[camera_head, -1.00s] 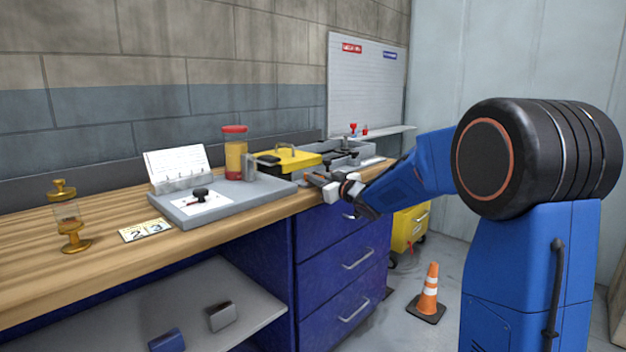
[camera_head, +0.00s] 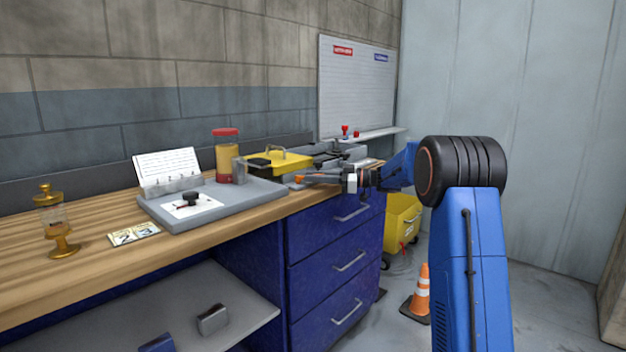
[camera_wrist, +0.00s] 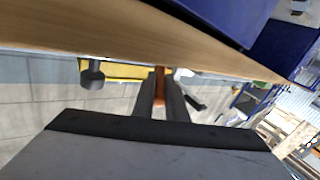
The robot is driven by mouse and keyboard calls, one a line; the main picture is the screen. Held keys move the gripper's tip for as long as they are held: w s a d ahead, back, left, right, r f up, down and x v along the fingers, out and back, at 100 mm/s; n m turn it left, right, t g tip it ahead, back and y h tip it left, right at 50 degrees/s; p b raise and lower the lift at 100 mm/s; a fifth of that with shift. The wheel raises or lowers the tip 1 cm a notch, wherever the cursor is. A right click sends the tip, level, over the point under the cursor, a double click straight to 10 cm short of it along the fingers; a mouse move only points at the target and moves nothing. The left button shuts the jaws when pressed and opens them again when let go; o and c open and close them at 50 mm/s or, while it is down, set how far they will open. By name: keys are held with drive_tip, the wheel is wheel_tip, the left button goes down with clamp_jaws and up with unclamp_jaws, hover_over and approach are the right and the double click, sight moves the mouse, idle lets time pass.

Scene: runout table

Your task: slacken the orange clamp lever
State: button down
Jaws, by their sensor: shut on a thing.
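The orange clamp lever (camera_wrist: 160,75) shows in the wrist view as a short upright orange piece between the fingertips of my gripper (camera_wrist: 160,88). In the head view its orange end (camera_head: 299,179) shows at the tips of my gripper (camera_head: 308,178), near the bench's front edge. My gripper is shut on the lever. My fingers hide part of it, and its pivot is not clear in either view.
A yellow box with a handle (camera_head: 279,162) stands just behind the lever. Drawers (camera_head: 345,262) are below the bench. A cone (camera_head: 420,290) stands on the floor.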

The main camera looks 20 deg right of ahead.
drive_tip(key=shift+w+d+n+g+y, duration=0.1)
drive_tip(key=shift+w+n+g+y, duration=0.25)
drive_tip(key=shift+n+g, duration=0.65)
drive_tip(key=shift+w+d+n+g+y, duration=0.1)
drive_tip(key=shift+w+n+g+y, duration=0.3)
drive_tip(key=shift+g, duration=1)
drive_tip(key=shift+n, duration=0.3)
drive_tip(key=c, duration=1.8)
unclamp_jaws()
drive_tip(key=shift+o, duration=0.2)
drive_tip(key=s+d, duration=0.1)
drive_tip(key=d, duration=1.6)
drive_tip(key=shift+s+d, duration=0.15)
drive_tip(key=shift+s, duration=0.25)
